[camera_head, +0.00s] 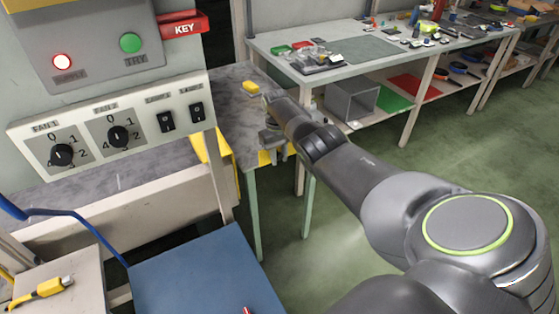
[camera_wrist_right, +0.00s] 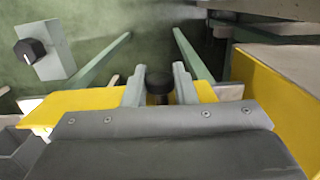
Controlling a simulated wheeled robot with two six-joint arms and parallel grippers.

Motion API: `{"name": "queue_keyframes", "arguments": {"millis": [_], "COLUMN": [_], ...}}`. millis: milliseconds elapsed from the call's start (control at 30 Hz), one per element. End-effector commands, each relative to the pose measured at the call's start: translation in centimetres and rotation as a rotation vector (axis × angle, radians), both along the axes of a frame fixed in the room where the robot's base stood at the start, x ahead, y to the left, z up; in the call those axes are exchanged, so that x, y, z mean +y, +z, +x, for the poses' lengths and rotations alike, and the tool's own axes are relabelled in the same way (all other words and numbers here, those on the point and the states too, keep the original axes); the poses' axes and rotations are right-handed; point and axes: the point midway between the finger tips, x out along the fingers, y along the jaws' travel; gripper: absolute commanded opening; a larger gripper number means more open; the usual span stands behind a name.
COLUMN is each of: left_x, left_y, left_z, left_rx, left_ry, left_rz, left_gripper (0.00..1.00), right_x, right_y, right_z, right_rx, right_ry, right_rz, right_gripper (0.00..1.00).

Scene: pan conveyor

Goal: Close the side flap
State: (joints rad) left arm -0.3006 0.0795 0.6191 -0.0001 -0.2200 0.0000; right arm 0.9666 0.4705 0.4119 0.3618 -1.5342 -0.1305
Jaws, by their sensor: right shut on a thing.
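My right gripper (camera_head: 273,143) reaches to the end of the grey-topped table, beside a yellow edge (camera_head: 281,155). In the right wrist view, the two grey fingers of the gripper (camera_wrist_right: 159,84) stand on either side of a round black knob (camera_wrist_right: 158,77) and are shut on it. A yellow panel (camera_wrist_right: 72,102) shows behind and beside the fingers, and I take it to be the side flap. Its middle is hidden by the gripper, and I cannot tell its angle. My left gripper is not in view.
A control panel (camera_head: 110,135) with knobs and switches stands at the left. A workbench (camera_head: 345,48) with parts stands behind. A blue surface (camera_head: 205,275) is in front. Green floor to the right is clear.

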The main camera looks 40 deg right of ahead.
Motion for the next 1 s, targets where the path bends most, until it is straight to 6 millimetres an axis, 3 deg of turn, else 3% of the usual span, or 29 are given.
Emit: {"name": "queue_keyframes", "arguments": {"millis": [567, 600, 733, 1000], "left_x": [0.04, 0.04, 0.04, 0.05], "left_y": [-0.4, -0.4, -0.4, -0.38], "left_z": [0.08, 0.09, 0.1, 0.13], "left_rx": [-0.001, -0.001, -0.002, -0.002], "left_ry": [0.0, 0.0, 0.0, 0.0], "left_rz": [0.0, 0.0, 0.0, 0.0], "left_gripper": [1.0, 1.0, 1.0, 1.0], "right_x": [0.02, 0.02, 0.02, 0.01], "right_y": [0.06, 0.06, 0.05, 0.08], "right_z": [0.1, 0.1, 0.1, 0.09], "right_rx": [0.014, 0.014, 0.014, 0.014], "right_ry": [0.001, 0.001, 0.001, 0.0], "right_rz": [0.002, 0.002, 0.002, 0.002], "right_gripper": [0.0, 0.26, 0.43, 0.44]}}
